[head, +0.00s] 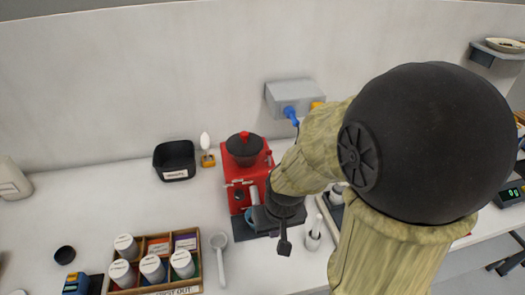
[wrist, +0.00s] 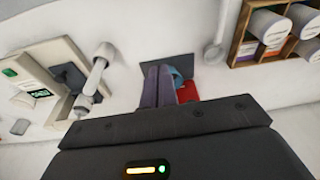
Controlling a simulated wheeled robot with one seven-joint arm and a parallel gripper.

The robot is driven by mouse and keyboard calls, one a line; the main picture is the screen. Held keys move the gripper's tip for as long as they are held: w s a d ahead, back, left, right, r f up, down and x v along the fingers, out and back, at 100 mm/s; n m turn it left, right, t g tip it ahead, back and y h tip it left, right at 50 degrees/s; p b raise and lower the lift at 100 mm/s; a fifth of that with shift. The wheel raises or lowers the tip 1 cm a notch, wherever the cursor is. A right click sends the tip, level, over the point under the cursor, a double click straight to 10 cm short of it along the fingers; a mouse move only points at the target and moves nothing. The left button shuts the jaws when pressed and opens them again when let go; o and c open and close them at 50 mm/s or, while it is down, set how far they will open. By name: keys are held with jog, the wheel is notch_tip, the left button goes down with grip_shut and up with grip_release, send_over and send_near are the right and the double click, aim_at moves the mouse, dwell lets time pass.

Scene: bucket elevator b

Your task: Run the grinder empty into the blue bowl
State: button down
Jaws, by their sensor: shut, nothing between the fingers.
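The red grinder (head: 237,178), with a black lidded hopper on top, stands on the counter in the middle of the head view. A piece of its red body (wrist: 190,93) shows in the wrist view beside my fingers. My gripper (wrist: 160,85) is shut and empty, in front of the grinder. A light-blue object, perhaps the blue bowl (wrist: 178,75), shows partly behind my fingers and just above the red part in the wrist view. Most of it is hidden, and I cannot tell whether my fingers touch it. My arm covers the grinder's right side in the head view.
A wooden box (head: 160,236) of white-lidded jars and a white ladle (head: 219,258) lie left of the grinder. A black bin (head: 175,160) stands behind. A mortar with pestle (head: 314,235) is at right. A grey wall box (head: 290,94) has a blue lever.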

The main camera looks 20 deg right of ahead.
jog(key=w+m+g, duration=0.1)
jog(key=m+t+y+p, duration=0.7)
jog(key=m+t+y, duration=0.3)
jog(key=m+t, duration=0.1)
send_near(269, 159)
jog(key=d, duration=0.1)
jog(key=w+d+r, duration=0.1)
jog(key=d, duration=0.1)
jog(key=shift+w+d+r, duration=0.15)
jog(key=shift+w+r, duration=0.1)
jog(key=shift+r, duration=0.15)
jog(key=shift+n, duration=0.3)
jog(key=p+x, duration=0.4)
jog(key=x, duration=0.6)
